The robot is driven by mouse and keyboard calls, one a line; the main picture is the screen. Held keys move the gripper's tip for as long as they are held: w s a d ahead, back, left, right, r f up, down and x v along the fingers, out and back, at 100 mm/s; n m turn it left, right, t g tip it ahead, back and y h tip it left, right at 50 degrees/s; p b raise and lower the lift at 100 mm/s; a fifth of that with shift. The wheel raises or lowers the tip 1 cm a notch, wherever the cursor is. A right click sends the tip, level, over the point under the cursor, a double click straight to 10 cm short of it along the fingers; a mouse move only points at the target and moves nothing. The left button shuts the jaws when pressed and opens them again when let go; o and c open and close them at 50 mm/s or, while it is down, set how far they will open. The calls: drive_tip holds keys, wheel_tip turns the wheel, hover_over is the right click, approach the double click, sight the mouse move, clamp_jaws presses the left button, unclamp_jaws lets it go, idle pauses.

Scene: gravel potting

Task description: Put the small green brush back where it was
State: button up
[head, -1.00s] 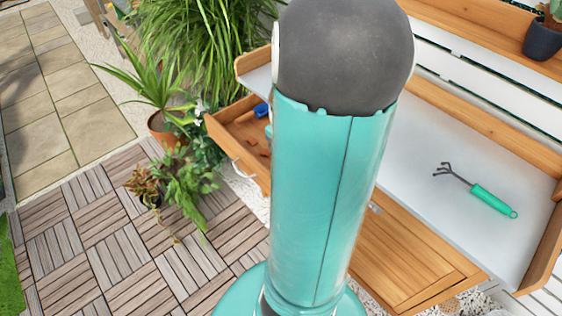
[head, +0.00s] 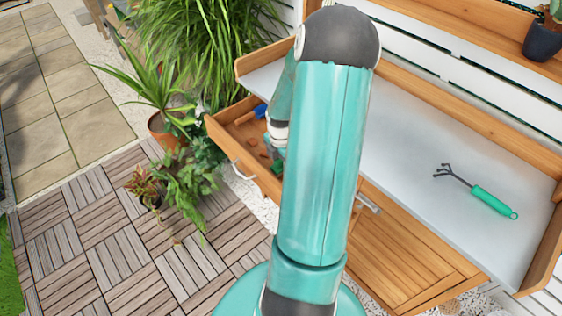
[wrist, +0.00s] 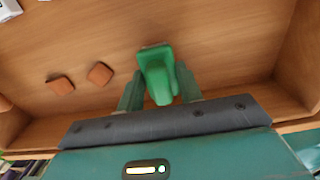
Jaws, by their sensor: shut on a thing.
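The small green brush (wrist: 157,75) is between the fingers of my gripper (wrist: 160,88) in the wrist view. My gripper is shut on it. The brush is seen end on, with a narrow brownish edge at its far end. It is over the wooden floor of the open drawer (wrist: 220,50); I cannot tell whether it touches the floor.
Two terracotta-coloured pieces (wrist: 80,78) lie in the drawer, left of the brush. A blue item (head: 260,111) is at the drawer's far side. A green-handled hand fork (head: 480,194) lies on the pale bench top (head: 410,140), which is otherwise largely clear. Potted plants (head: 165,128) stand left of the drawer.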

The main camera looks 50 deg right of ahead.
drive_tip(key=o, duration=1)
drive_tip(key=shift+f, duration=0.1)
drive_tip(key=shift+c, duration=0.2)
wheel_tip(320, 180, up, 12)
drive_tip(key=shift+r, duration=0.2)
drive_tip(key=w+a+r+m+t+h, duration=0.15)
drive_tip(key=a+r+m, duration=0.35)
drive_tip(key=a, duration=0.5)
drive_tip(key=w+a+r+m+t+h, duration=0.1)
drive_tip(key=w+a+r+m, duration=0.15)
drive_tip(key=a+r, duration=0.6)
drive_tip(key=s+a+r+m+t+y, duration=0.1)
drive_tip(key=s+a+r+m, duration=0.1)
drive_tip(key=a, duration=0.6)
drive_tip(key=s+a+r+m+t+y, duration=0.1)
drive_tip(key=s+a+r+m+t, duration=0.1)
drive_tip(key=a+m, duration=0.4)
drive_tip(key=s+a+r, duration=0.1)
drive_tip(key=s+a, duration=0.1)
drive_tip(key=a, duration=0.1)
drive_tip(key=shift+s+a, duration=0.2)
drive_tip(key=shift+s, duration=0.2)
